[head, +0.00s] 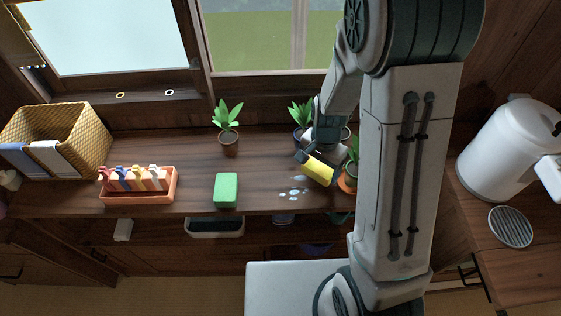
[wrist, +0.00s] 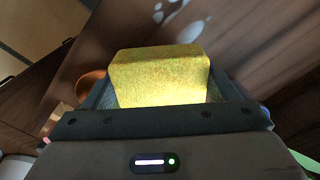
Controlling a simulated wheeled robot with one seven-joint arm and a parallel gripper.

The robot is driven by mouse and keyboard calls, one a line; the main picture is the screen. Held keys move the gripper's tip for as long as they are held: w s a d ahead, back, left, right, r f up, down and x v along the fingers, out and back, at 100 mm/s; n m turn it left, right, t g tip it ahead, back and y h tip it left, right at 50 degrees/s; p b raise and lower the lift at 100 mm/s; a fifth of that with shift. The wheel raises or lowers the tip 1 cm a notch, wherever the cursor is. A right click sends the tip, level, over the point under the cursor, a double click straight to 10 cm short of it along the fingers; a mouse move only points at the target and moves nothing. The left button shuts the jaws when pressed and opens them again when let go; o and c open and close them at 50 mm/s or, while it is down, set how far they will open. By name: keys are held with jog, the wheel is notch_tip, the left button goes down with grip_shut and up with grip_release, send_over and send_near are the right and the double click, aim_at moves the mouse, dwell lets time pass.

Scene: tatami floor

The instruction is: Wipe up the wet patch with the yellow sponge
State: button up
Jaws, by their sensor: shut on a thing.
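The yellow sponge (head: 319,169) is held between the fingers of my gripper (head: 308,160), at the right part of the wooden counter. In the wrist view the sponge (wrist: 160,77) fills the space between the fingers (wrist: 160,100). The wet patch (head: 294,188) is several pale drops on the counter, just left of and in front of the sponge in the head view. In the wrist view the wet patch (wrist: 172,12) shows at the top, beyond the sponge. I cannot tell whether the sponge touches the counter.
A green sponge (head: 227,190) lies on the counter left of the patch. Potted plants (head: 228,140) stand behind, and an orange pot (head: 347,184) is close to the right. A terracotta tray with clips (head: 140,198) and a basket (head: 75,128) are at left.

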aim_at(320, 165)
jog(key=shift+w+r+p, duration=0.1)
jog(key=shift+r+p, duration=1.65)
jog(key=shift+r, duration=0.75)
